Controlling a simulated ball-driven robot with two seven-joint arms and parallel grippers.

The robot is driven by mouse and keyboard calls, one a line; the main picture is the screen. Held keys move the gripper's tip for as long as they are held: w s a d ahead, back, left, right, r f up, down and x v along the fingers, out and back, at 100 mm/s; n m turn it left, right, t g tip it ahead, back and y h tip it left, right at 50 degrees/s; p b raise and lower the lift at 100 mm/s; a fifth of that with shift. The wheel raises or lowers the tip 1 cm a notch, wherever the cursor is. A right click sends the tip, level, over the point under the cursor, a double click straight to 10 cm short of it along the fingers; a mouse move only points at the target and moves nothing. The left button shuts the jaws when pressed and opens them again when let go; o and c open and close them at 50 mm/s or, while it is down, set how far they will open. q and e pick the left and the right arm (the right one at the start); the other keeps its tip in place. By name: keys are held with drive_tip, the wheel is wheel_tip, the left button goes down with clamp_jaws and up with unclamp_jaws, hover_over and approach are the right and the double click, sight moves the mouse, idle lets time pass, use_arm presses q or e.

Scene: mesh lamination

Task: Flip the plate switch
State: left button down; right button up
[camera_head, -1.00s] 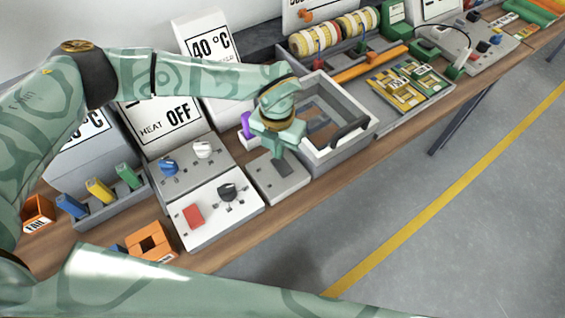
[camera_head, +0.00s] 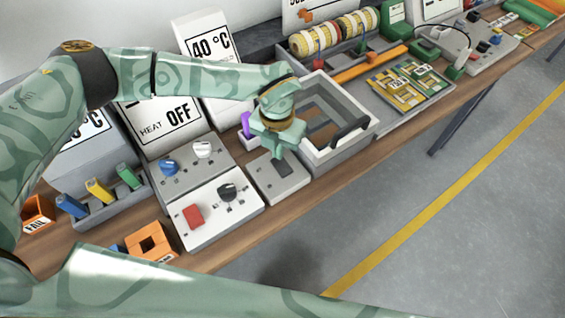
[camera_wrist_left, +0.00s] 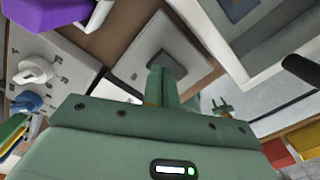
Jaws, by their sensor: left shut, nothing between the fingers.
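The plate switch is a pale grey box (camera_head: 268,188) on the bench with a dark grey switch (camera_head: 283,168) on its top. It also shows in the left wrist view (camera_wrist_left: 195,42), where the dark switch surrounds the fingertips. My left gripper (camera_wrist_left: 164,72) is shut and empty, pointing down at the dark switch. Its fingertips overlap the switch in view; whether they press on it I cannot tell. In the head view the gripper body (camera_head: 278,132) stands above the far part of the box. Part of the switch is hidden by the fingers. My right gripper is out of view.
A grey open tray (camera_head: 370,135) with a dark handle stands close right of the box. A control panel (camera_head: 222,222) with a red button and black knob stands close left. A purple object (camera_head: 246,124) is behind the gripper. The floor in front is free.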

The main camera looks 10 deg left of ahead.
use_arm(q)
drive_tip(key=shift+f+b, duration=0.45)
drive_tip(key=shift+f, duration=0.5)
idle(0.7)
drive_tip(key=shift+r, duration=0.1)
wheel_tip(320, 180, up, 7)
drive_tip(key=p, duration=0.5)
drive_tip(key=shift+p, duration=0.3)
